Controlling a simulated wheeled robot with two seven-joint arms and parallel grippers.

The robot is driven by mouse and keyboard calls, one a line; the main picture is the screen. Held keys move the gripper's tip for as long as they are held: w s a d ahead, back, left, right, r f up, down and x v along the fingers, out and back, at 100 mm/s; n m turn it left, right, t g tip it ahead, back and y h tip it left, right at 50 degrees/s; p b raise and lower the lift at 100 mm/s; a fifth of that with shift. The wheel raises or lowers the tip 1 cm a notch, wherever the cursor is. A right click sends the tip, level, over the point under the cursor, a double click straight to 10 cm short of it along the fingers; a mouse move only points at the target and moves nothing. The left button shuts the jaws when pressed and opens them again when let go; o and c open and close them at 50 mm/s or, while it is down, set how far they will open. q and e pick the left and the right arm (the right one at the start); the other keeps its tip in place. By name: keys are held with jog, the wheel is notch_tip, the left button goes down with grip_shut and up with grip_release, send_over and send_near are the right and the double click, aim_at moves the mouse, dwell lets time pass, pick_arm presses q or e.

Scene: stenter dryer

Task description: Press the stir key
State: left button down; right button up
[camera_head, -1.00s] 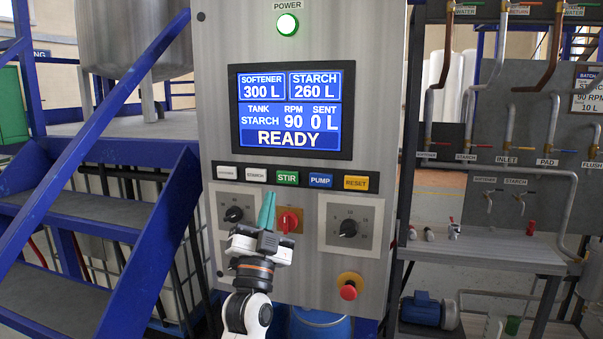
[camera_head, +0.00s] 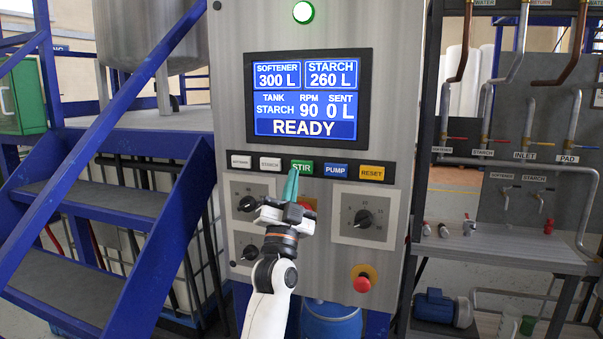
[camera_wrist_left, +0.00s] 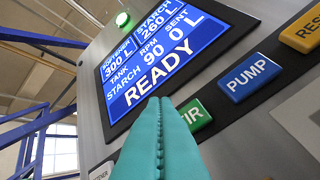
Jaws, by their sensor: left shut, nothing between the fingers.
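The green STIR key (camera_head: 302,167) sits in the key row under the screen, between the STARCH key (camera_head: 270,164) and the blue PUMP key (camera_head: 335,170). My left gripper (camera_head: 291,172) is shut and empty, its teal fingertips pointing up at the lower left part of the STIR key in the head view. In the left wrist view the closed fingers (camera_wrist_left: 160,140) cover the left part of the STIR key (camera_wrist_left: 197,115). I cannot tell whether the tips touch it. The screen (camera_head: 305,98) reads READY, tank STARCH, 90 RPM, 0 L sent. My right gripper is not in view.
The yellow RESET key (camera_head: 372,173) is at the row's right end. Below are dark rotary knobs (camera_head: 363,219) and a red mushroom button (camera_head: 362,284). Blue stairs (camera_head: 110,210) stand left of the panel, a pipe rack with valves (camera_head: 520,150) right.

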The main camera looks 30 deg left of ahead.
aim_at(302, 162)
pick_arm(q)
jog(key=shift+w+a, duration=0.15)
jog(key=shift+w, duration=0.55)
jog(key=shift+w+a, duration=0.1)
jog(key=shift+w, duration=0.55)
dwell(1.1)
jog(key=shift+w+a, duration=0.1)
jog(key=shift+w, duration=0.3)
jog(key=shift+w+a+r+b, duration=0.15)
jog(key=shift+w+b, duration=0.15)
jog(key=shift+w, duration=0.2)
dwell(0.6)
jog(key=shift+s, duration=0.15)
jog(key=shift+s+d+p, duration=0.25)
jog(key=shift+s+p, duration=0.05)
jog(key=shift+s, duration=0.45)
